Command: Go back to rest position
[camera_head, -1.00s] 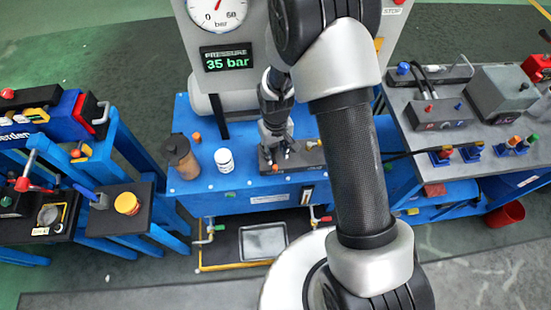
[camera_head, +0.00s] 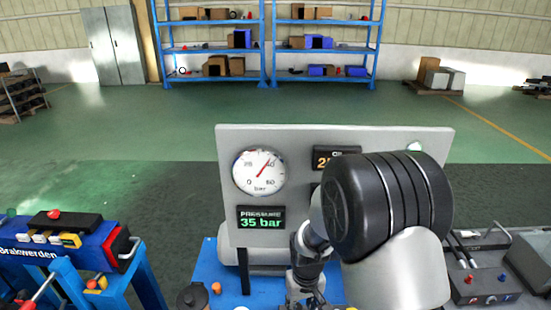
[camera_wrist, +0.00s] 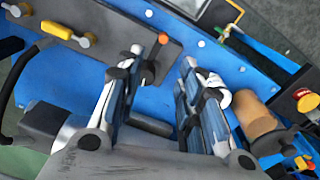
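My gripper (camera_wrist: 162,64) is open in the wrist view, its two fingers apart with nothing held between them.
A blue stand with a blue-and-red unit (camera_head: 60,245) is at left. The panel rises close behind my arm. Blue shelves (camera_head: 268,45) and a grey cabinet (camera_head: 112,45) stand far back across open green floor (camera_head: 130,120).

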